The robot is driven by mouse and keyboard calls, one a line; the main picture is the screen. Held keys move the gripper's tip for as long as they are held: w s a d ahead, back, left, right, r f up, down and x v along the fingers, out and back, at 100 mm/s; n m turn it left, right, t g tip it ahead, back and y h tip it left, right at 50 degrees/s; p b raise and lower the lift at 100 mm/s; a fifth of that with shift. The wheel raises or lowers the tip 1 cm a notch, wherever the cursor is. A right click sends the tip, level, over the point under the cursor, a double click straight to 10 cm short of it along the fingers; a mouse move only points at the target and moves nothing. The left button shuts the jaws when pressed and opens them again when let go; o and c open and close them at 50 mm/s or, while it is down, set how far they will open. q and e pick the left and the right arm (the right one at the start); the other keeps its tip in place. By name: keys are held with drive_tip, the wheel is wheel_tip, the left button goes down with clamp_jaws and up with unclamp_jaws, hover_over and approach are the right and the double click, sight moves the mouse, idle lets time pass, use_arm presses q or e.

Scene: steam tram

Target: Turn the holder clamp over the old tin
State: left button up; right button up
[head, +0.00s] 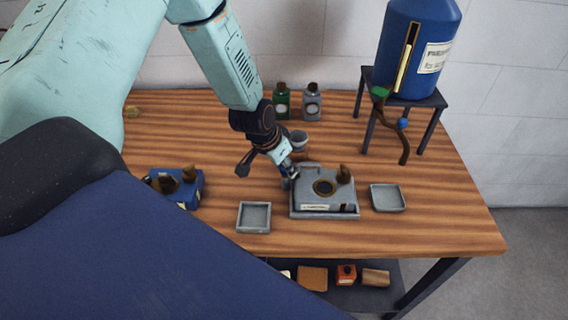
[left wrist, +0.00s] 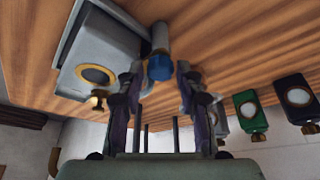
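The grey holder (head: 307,190) stands on the wooden table, with a round brass-ringed opening (head: 325,187) on top and a brown knob (head: 343,174) at its back right. It also shows at upper left in the left wrist view (left wrist: 110,45). A short grey cylinder with a blue end (left wrist: 160,68) sticks up beside the holder; I cannot tell if it is the clamp's handle. My left gripper (head: 289,178) is at the holder's left edge, its fingers open on either side of the blue end (left wrist: 160,80). I cannot make out the old tin. My right gripper is not in view.
Shallow grey trays stand left (head: 254,217) and right (head: 387,198) of the holder. A blue device (head: 190,192) is at far left. A blue tank (head: 412,50) is on a stool.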

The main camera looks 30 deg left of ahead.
use_arm(q)
drive_tip(key=shift+o, duration=0.9)
drive_tip(key=shift+r, duration=0.1)
drive_tip(key=shift+s+r, duration=0.15)
drive_tip(key=shift+r, duration=0.25)
drive_tip(key=shift+s+a, duration=0.15)
drive_tip(key=shift+s, duration=0.25)
drive_tip(key=s+a, duration=0.2)
drive_tip(key=s, duration=0.9)
drive_tip(key=shift+a, duration=0.25)
